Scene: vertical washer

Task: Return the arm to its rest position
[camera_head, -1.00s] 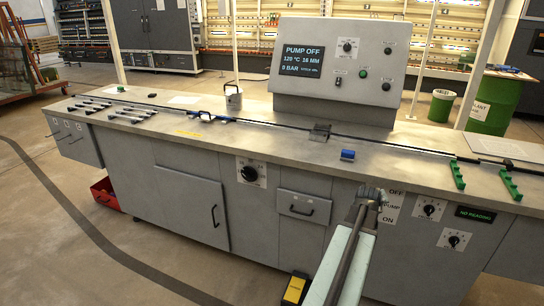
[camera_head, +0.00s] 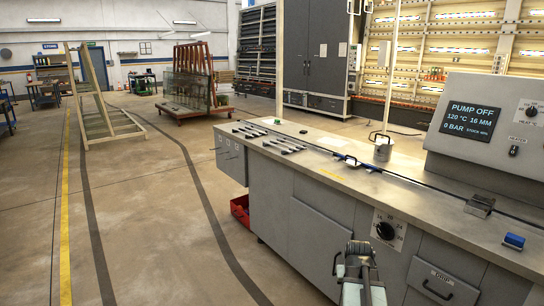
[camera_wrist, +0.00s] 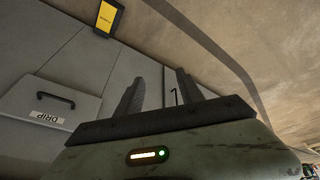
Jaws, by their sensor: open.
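My gripper (camera_head: 358,247) is in the lower part of the head view, in front of the grey cabinet face of the washer bench (camera_head: 300,208). My arm behind it runs down out of the bottom edge. In the wrist view, my gripper's two dark fingers (camera_wrist: 158,88) stand apart with nothing between them. Beyond them the cabinet front shows upside down, with the DRIP drawer (camera_wrist: 68,108) at the left. No contact with the bench is visible.
A red bin (camera_head: 240,210) is at the bench's left end. The floor at left is open, with a glass rack (camera_head: 192,80) farther back.

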